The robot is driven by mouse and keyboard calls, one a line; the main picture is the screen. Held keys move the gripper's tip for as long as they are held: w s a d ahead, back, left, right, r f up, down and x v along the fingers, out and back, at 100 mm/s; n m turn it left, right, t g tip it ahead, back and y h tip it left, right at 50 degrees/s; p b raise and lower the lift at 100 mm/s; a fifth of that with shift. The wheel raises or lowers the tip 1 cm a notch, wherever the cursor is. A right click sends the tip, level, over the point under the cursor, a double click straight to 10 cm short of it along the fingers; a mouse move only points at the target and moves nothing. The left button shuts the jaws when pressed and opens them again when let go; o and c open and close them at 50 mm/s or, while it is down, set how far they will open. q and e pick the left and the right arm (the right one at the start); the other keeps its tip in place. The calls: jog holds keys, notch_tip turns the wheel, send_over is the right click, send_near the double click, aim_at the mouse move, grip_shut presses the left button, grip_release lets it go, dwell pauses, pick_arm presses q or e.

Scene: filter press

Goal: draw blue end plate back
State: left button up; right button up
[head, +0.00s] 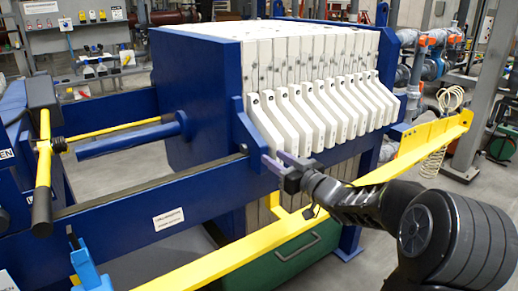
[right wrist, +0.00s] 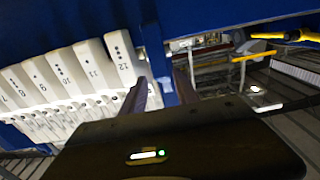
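The blue end plate (head: 195,80) stands upright at the left end of the pack of white filter plates (head: 320,105), with no clear gap between them. Its blue side arm (head: 245,135) reaches forward and down to the blue side rail. My right gripper (head: 276,163) is just to the right of that arm's lower end, at rail height. In the right wrist view its two fingers (right wrist: 160,88) are spread, with a blue upright part (right wrist: 155,50) showing beyond and between them. Contact cannot be told. My left gripper is not in view.
A blue rod (head: 130,140) extends left from the end plate, near a yellow lever (head: 44,165) with black ends. A yellow bar (head: 400,155) crosses in front of the press, close to my right arm. A green box (head: 290,262) sits below.

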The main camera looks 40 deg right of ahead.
aim_at(265, 152)
jog(key=w, duration=0.7)
jog(key=shift+w+d+p, duration=0.1)
jog(key=shift+w+p, duration=0.3)
jog(key=shift+c, duration=0.4)
grip_shut()
dwell(0.7)
